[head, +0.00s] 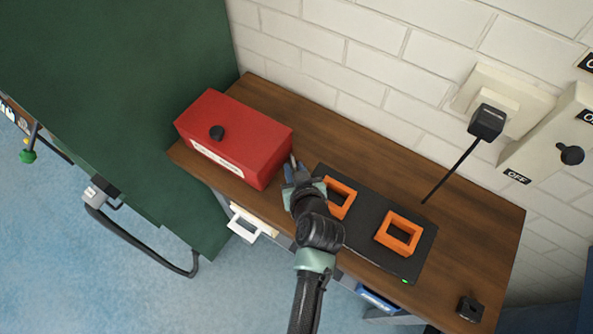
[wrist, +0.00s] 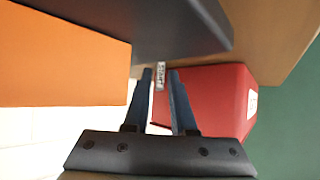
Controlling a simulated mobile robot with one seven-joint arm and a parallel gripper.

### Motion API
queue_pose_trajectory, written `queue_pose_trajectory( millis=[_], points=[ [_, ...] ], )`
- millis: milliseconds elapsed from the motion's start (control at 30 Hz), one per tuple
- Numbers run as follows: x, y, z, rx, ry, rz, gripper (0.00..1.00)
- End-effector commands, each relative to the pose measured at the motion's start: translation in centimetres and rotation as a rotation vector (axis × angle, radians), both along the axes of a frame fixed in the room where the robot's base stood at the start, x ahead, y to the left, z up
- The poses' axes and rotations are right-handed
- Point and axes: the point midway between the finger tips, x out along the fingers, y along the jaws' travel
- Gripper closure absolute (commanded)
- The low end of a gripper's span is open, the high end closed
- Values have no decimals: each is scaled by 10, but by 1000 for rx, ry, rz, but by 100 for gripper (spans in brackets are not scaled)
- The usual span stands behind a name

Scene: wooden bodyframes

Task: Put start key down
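My gripper (head: 293,173) is just above the wooden table, between the red box and the black board. In the wrist view, my two blue fingers (wrist: 161,72) have a small pale key tag (wrist: 159,76) between their tips, with lettering that looks like START. The tag about fills the gap, so the fingers look shut on the start key. In the head view only a small light piece (head: 294,160) shows at the fingertips. Whether the key touches the table cannot be told.
The red box (head: 240,137) with a black knob is close to the left of my gripper. The black board (head: 365,237) bears two orange frames (head: 399,233) on the right.

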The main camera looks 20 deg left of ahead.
Motion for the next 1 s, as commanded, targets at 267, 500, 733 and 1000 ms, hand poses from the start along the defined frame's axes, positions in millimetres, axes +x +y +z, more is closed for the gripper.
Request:
queue_pose_trajectory(
  millis=[267,500,733,1000],
  points=[
    [-19,-10,15,0,0,-1,76],
    [-52,-27,41,0,-1,-2,76],
    [-78,-40,60,0,1,-1,76],
    [-89,-45,70,0,1,0,76]
  ],
)
